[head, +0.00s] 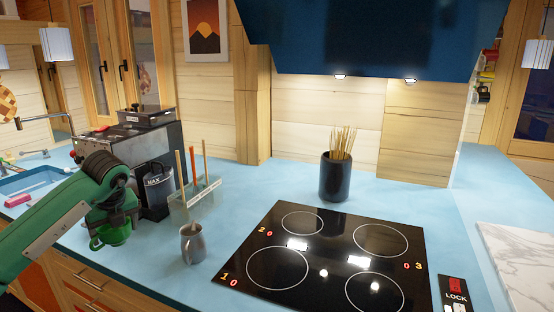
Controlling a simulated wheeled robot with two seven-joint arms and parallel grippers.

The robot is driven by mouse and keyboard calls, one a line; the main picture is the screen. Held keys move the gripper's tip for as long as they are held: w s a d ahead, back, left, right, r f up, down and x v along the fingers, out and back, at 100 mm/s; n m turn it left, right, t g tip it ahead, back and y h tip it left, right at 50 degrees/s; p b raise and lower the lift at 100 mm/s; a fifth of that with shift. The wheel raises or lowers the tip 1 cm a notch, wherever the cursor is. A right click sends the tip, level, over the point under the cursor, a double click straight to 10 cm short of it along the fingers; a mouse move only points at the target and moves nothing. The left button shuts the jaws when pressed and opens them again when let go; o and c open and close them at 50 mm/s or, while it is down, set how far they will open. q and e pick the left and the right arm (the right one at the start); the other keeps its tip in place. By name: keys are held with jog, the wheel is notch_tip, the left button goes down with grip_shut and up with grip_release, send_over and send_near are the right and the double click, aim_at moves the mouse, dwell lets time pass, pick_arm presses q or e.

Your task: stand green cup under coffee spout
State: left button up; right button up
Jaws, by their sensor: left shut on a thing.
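The green cup (115,236) is at the lower left, roughly upright, in front of the coffee machine. My left gripper (108,218) comes down from above and is shut on the cup near its top. I cannot tell whether the cup's base touches the blue counter. The coffee machine (168,138) is a dark and metal box on the counter, behind my left arm. My arm and gripper hide much of its front, and I cannot make out the spout. My right gripper is out of view.
A black container marked MAX (157,192) stands right of my gripper. Beside it are a clear holder with stirrers (199,200) and a metal jug (192,245). A black hob (331,258) fills the middle. A dark pot of sticks (335,180) stands behind it.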

pick_arm(q)
jog(key=s+d+f+n+g+h, duration=0.1)
jog(key=s+d+f+n+g, duration=0.1)
jog(key=s+d+f+n, duration=0.3)
jog(key=s+d+f+n+g+h+p, duration=0.1)
jog(key=s+d+f+n+g, duration=0.2)
jog(key=s+n, duration=0.7)
jog(key=s+d+f+n+g+h+p, duration=0.1)
jog(key=s+d+f+n+g, duration=0.1)
jog(key=s+d+f+n, duration=0.5)
jog(key=s+d+n, duration=0.1)
jog(key=d+n, duration=0.3)
jog(key=shift+s+f+n+g, duration=0.15)
jog(key=shift+f+n+g, duration=0.15)
jog(key=shift+f+n, duration=0.1)
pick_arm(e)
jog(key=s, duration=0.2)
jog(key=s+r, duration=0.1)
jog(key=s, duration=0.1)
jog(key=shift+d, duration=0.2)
